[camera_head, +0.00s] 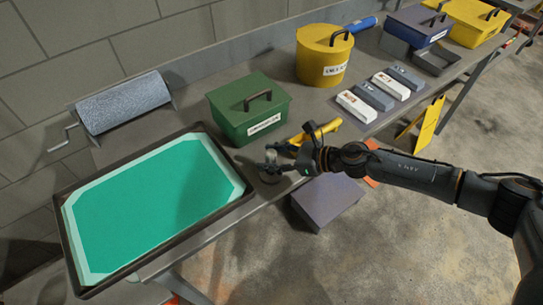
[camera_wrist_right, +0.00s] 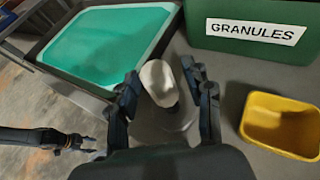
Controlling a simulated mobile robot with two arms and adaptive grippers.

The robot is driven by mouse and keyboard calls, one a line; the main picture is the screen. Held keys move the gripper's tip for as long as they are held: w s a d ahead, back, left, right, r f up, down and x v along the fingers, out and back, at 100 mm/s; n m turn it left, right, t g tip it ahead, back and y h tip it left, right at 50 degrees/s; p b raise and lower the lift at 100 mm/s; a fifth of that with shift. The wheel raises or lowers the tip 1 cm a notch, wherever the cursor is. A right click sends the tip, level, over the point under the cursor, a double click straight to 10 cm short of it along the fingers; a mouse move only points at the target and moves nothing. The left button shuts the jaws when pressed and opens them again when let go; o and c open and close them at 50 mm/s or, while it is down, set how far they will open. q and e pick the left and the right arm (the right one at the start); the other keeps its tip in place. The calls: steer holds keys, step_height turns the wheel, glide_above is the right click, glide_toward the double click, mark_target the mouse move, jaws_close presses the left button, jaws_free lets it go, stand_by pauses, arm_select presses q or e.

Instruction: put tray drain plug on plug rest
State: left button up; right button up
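My right gripper (camera_head: 272,167) is low over the bench edge, beside the tray's right corner. In the right wrist view its two fingers (camera_wrist_right: 163,78) stand apart on either side of a pale, rounded piece (camera_wrist_right: 158,82), with narrow gaps showing. This piece looks like the drain plug. It is over a grey round base (camera_wrist_right: 165,125), which may be the plug rest; whether they touch is unclear. The tray (camera_head: 72,255) holds teal liquid. My left gripper (camera_wrist_right: 85,142) shows small at the left of the wrist view, away from the plug; its fingers are unclear.
A green granules box (camera_head: 250,108) stands behind my gripper. A yellow scoop-like container (camera_wrist_right: 285,125) lies close by on the right. A yellow bucket (camera_head: 323,57) and several small boxes (camera_head: 373,95) stand further right. A roller with a crank (camera_head: 122,102) is behind the tray.

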steer(key=shift+r, duration=0.2)
steer(key=b+v, duration=0.2)
steer(key=v, duration=1)
steer(key=shift+a, duration=0.1)
